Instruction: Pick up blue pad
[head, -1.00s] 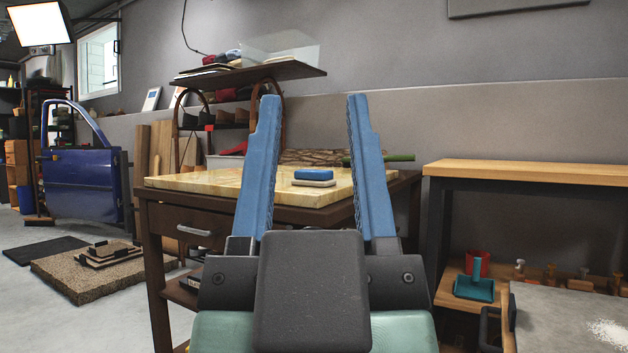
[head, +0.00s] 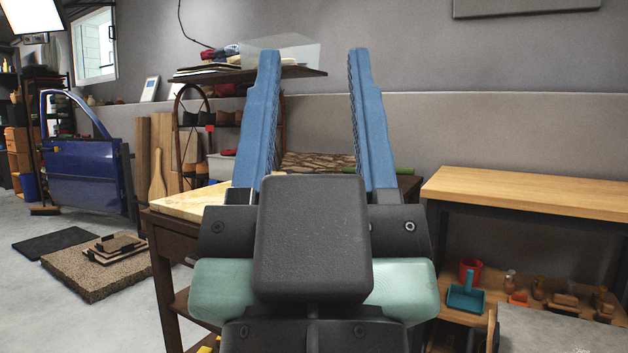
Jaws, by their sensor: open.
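My gripper (head: 314,60) is open, its two blue fingers pointing up and away with nothing between them. The blue pad does not show now; it appears hidden behind the dark body of my gripper. One second ago it lay on a light pad on the pale tabletop. The worktable (head: 190,203) stands behind my gripper, with only its left part and right edge showing. I cannot tell how far the gripper is from the pad.
A shelf (head: 300,72) with cloths and a clear bin stands behind the worktable. A wooden bench (head: 530,190) is at right, with a red cup (head: 470,266) and teal tool (head: 466,295) beneath. A blue car door (head: 85,175) stands at left.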

